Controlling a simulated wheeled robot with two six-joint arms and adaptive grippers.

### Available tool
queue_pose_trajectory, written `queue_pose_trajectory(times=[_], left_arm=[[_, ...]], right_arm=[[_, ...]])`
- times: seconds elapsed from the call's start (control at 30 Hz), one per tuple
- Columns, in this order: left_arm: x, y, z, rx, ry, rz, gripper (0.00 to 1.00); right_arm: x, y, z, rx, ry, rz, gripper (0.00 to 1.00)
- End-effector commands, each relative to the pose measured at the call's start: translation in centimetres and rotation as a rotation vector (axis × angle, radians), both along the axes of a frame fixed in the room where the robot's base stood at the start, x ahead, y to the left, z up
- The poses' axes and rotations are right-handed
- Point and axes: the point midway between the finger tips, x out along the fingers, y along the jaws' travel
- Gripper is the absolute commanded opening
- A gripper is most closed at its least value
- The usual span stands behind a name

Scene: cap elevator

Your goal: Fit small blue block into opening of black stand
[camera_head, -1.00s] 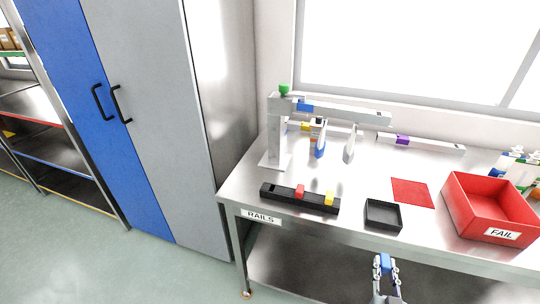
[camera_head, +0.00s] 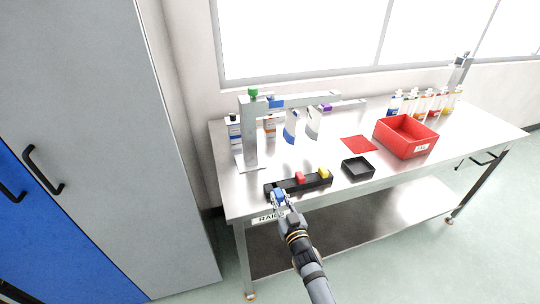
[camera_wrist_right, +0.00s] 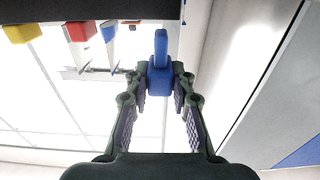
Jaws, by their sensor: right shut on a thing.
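The small blue block (camera_head: 279,196) is held in my right gripper (camera_head: 280,199), just in front of the left end of the black stand (camera_head: 318,181). In the right wrist view the block (camera_wrist_right: 160,78) sits between the shut fingertips, its narrow end pointing toward the stand (camera_wrist_right: 60,12). A small gap seems to show there between block and stand. The stand carries a red block (camera_head: 300,176) and a yellow block (camera_head: 324,173). Its left part is partly hidden by my gripper. My left gripper is not in view.
A black tray (camera_head: 358,168) lies right of the stand, with a red mat (camera_head: 359,144) behind it and a red FAIL box (camera_head: 405,138) farther right. A grey post with an overhead arm (camera_head: 249,130) stands behind the stand. A tall cabinet (camera_head: 110,150) is at left.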

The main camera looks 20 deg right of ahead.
Motion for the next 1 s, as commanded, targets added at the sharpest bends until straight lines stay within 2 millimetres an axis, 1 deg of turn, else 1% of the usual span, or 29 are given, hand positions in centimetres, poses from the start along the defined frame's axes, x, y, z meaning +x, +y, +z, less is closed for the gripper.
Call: queue_pose_trajectory(times=[0.03, 0.1, 0.13, 0.2, 0.27, 0.4, 0.77, 1.0], left_arm=[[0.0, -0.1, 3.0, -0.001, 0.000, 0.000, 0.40], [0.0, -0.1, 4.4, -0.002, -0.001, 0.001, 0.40], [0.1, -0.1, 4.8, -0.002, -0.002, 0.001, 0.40], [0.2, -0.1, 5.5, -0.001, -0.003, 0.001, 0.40], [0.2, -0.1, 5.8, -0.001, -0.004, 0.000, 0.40], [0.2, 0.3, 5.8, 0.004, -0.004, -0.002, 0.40], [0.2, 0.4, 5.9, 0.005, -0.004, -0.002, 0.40], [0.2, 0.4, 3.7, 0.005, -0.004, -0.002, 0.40]], right_arm=[[2.2, -0.2, 3.4, -0.003, -0.006, 0.004, 0.00], [4.6, -0.6, 5.1, -0.005, -0.006, 0.005, 0.00], [5.4, -0.7, 5.7, -0.006, -0.006, 0.004, 0.00], [6.9, -1.0, 6.7, -0.006, -0.006, 0.004, 0.00], [7.7, -1.2, 7.2, -0.007, -0.006, 0.003, 0.00], [8.2, -1.3, 7.2, -0.008, -0.005, 0.002, 0.00], [8.1, -1.3, 7.2, -0.005, -0.005, 0.003, 0.00], [8.1, -1.3, 4.9, -0.006, -0.005, 0.003, 0.00]])
